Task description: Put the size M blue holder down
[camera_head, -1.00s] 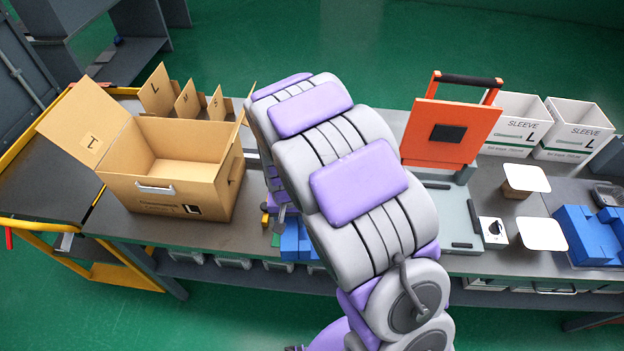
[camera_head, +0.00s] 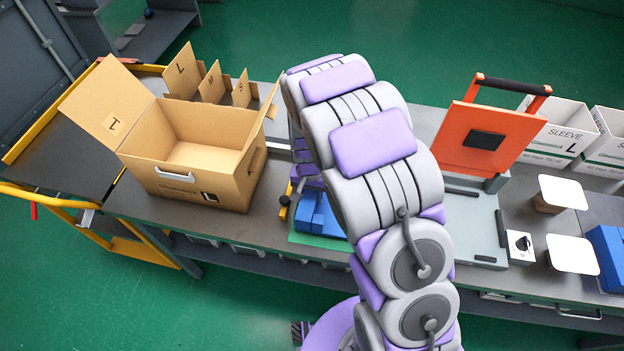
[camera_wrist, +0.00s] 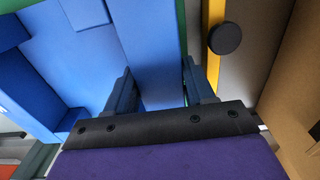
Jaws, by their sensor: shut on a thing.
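The blue holder (camera_head: 316,212) shows beside my arm in the head view, at the green mat (camera_head: 306,239) near the table's front edge. My arm hides its right part, and I cannot tell whether it touches the mat. In the wrist view the blue holder (camera_wrist: 150,40) fills the top left and middle. My gripper (camera_wrist: 161,90) has its two dark fingers on either side of an upright blue wall of it, shut on it. In the head view my gripper is mostly hidden behind my arm. No size mark is readable on the holder.
An open cardboard box (camera_head: 209,192) stands left of the holder, with lettered dividers (camera_head: 211,83) behind it. A yellow bar with a black knob (camera_wrist: 225,38) is close beside the gripper. Right of my arm stand an orange press (camera_head: 485,140), white-lidded trays (camera_head: 562,192) and sleeve boxes (camera_head: 560,130).

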